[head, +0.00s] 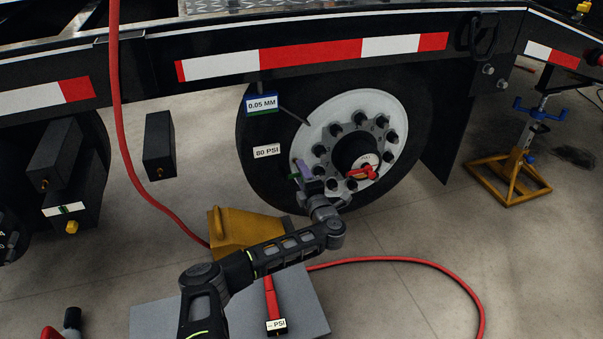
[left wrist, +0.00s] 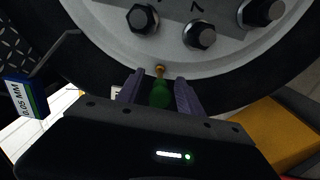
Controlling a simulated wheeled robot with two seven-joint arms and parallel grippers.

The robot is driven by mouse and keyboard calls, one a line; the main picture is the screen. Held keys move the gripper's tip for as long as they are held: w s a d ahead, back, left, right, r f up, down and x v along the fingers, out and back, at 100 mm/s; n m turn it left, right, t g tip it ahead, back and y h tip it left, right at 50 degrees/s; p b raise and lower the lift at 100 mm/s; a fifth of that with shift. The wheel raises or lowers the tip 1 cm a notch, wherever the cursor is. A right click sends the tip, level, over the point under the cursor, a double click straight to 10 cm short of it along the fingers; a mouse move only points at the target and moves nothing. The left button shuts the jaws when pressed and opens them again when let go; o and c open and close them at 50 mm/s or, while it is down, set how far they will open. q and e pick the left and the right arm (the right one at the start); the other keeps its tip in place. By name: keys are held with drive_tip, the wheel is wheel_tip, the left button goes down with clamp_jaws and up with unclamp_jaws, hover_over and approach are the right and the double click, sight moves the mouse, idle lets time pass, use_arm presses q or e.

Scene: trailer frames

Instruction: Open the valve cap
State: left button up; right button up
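The green valve cap (left wrist: 160,93) lies between the two purple fingers of my left gripper (left wrist: 160,88) in the left wrist view. Narrow gaps seem to show on both sides of the cap, so the fingers look open around it. A small brass valve stem (left wrist: 160,71) shows just beyond the cap, against the white wheel rim. In the head view my left gripper (head: 303,173) is at the lower left of the wheel (head: 352,118), beside its rim. The cap is small and partly hidden there. My right gripper is not in view.
A yellow wheel chock (head: 232,228) stands on the floor below the tire. A red hose (head: 405,260) runs across the floor. A red-handled gauge marked PSI (head: 272,300) lies on a grey mat (head: 165,318). A yellow jack stand (head: 512,170) is at right.

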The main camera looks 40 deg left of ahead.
use_arm(q)
clamp_jaws()
idle(0.5)
drive_tip(key=p, duration=0.1)
drive_tip(key=m+t+h+p, duration=0.1)
drive_tip(key=t, duration=0.1)
drive_tip(key=shift+s+d+r+m+h+p, duration=0.2)
drive_tip(key=shift+s+r+m+h+p, duration=0.1)
drive_tip(key=shift+m+h+p, duration=0.1)
drive_tip(key=shift+s+d+f+m+t+h+p, duration=0.1)
drive_tip(key=shift+m+t+h+p, duration=0.1)
drive_tip(key=shift+m+t+h, duration=0.2)
drive_tip(key=shift+s+d+f+m+t+h+p, duration=0.1)
drive_tip(key=shift+m+t+h+p, duration=0.1)
drive_tip(key=shift+m+t+h, duration=0.15)
drive_tip(key=shift+s+d+f+m+t+h+b, duration=0.15)
drive_tip(key=shift+s+m+t+h+b, duration=0.6)
drive_tip(key=shift+m+h, duration=1.2)
drive_tip(key=shift+s+d+r+m+t+h+b, duration=0.15)
drive_tip(key=shift+s+m+t+h+b, duration=0.65)
drive_tip(key=shift+h, duration=1.95)
drive_tip(key=shift+s+d+f+m+t+h+b, duration=0.3)
drive_tip(key=shift+m+h+b, duration=0.65)
drive_tip(key=shift+m+h, duration=1.2)
drive_tip(key=shift+w+a+r+n, duration=0.1)
drive_tip(key=shift+r+n, duration=0.05)
drive_tip(key=shift+n, duration=0.1)
drive_tip(key=shift+o, duration=0.2)
unclamp_jaws()
